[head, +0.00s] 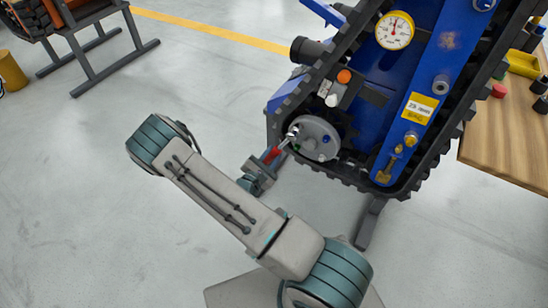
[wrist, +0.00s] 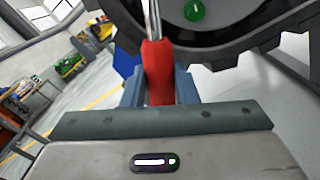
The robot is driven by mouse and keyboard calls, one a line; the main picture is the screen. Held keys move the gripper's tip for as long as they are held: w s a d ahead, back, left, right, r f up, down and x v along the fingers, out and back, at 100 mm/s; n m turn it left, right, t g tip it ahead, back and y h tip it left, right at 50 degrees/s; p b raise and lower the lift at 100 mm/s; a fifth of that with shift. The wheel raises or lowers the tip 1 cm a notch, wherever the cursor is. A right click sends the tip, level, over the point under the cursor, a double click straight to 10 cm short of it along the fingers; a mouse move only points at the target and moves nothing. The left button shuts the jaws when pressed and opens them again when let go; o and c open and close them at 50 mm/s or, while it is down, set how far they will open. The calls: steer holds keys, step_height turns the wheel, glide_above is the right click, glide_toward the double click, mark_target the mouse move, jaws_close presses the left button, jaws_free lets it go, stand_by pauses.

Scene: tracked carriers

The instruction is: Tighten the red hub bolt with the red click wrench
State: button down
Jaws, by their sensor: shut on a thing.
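My gripper (head: 262,172) is shut on the red handle of the click wrench (head: 272,154). In the wrist view the red handle of the wrench (wrist: 158,72) stands between the fingers, and its metal shaft runs up out of the picture. In the head view the wrench head reaches the left part of the grey hub disc (head: 318,140). The red hub bolt is not clearly visible; the wrench head may cover it.
The black track (head: 400,188) surrounds the hub on the blue carrier (head: 445,60). An orange knob (head: 344,76) and a pale handle (head: 334,95) sit just above the hub. A wooden bench (head: 505,145) stands at right.

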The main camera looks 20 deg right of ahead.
steer(key=shift+w+a+r, duration=0.1)
steer(key=shift+w+r, duration=0.05)
steer(key=shift+w+a+r+m, duration=0.1)
steer(key=shift+w+m, duration=0.05)
steer(key=shift+m, duration=0.15)
steer(key=shift+s, duration=0.25)
stand_by(0.4)
steer(key=shift+f+v, duration=0.2)
steer(key=shift+v, duration=1.45)
steer(key=shift+s, duration=0.25)
